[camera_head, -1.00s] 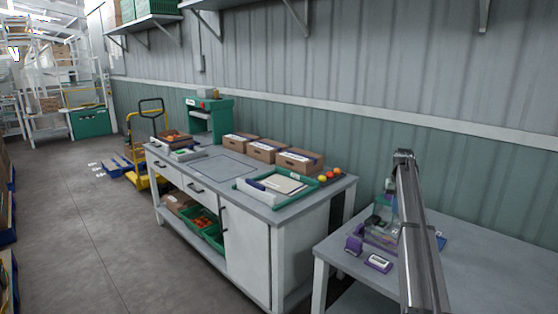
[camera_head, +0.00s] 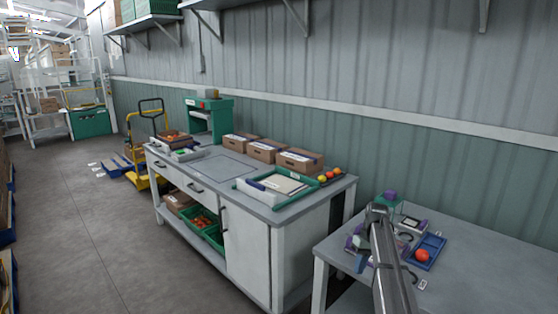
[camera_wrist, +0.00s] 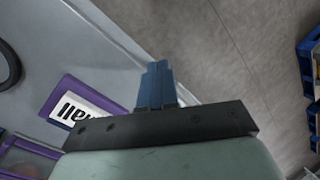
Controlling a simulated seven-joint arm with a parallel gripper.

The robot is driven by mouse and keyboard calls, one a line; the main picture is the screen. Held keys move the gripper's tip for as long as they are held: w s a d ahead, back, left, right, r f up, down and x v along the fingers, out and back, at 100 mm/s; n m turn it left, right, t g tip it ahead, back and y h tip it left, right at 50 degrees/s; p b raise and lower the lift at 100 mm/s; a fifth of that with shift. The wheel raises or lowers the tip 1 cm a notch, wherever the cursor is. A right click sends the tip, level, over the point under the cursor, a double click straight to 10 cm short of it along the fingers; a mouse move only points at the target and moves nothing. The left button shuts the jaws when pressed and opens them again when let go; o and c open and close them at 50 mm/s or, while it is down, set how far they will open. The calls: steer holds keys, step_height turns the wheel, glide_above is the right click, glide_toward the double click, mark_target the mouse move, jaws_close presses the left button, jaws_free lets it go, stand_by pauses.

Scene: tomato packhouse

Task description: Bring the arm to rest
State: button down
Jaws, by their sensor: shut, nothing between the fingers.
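My arm (camera_head: 388,265) reaches up over the near right table (camera_head: 480,265) in the head view, bent at its top. My gripper shows in the wrist view with its two blue fingers (camera_wrist: 157,85) together and nothing between them. In the head view only a small blue part of it (camera_head: 362,262) shows beside the arm, near the table's left edge. In the wrist view the fingers point past the table edge, with the floor beyond. A purple-framed label (camera_wrist: 75,105) lies left of the fingers, apart from them.
A blue tray (camera_head: 435,243) with a red tomato (camera_head: 422,256) sits right of my arm. Purple items crowd around the arm, partly hidden. A workbench (camera_head: 300,209) with cartons (camera_head: 300,162) stands to the left. Open floor (camera_head: 80,240) lies left of it.

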steer(key=s+a+f+n+g, duration=0.2)
steer(key=s+a+f, duration=0.55)
steer(key=s, duration=0.45)
steer(key=s+a+f+m, duration=0.1)
steer(key=s+a+f, duration=0.1)
steer(key=s+f, duration=0.75)
steer(key=s+a+f+m, duration=0.1)
steer(key=s+f+m, duration=0.1)
steer(key=s+f, duration=0.75)
steer(key=s+f+h, duration=0.1)
steer(key=s+f, duration=0.3)
steer(key=s, duration=0.4)
steer(key=s+f+m+g+h, duration=0.1)
steer(key=s+f, duration=0.4)
steer(key=s, duration=0.3)
steer(key=s+f+g, duration=0.1)
steer(key=s+f, duration=0.4)
steer(key=s, duration=0.3)
steer(key=shift+a+f+h, duration=0.25)
steer(key=shift+a+h, duration=0.15)
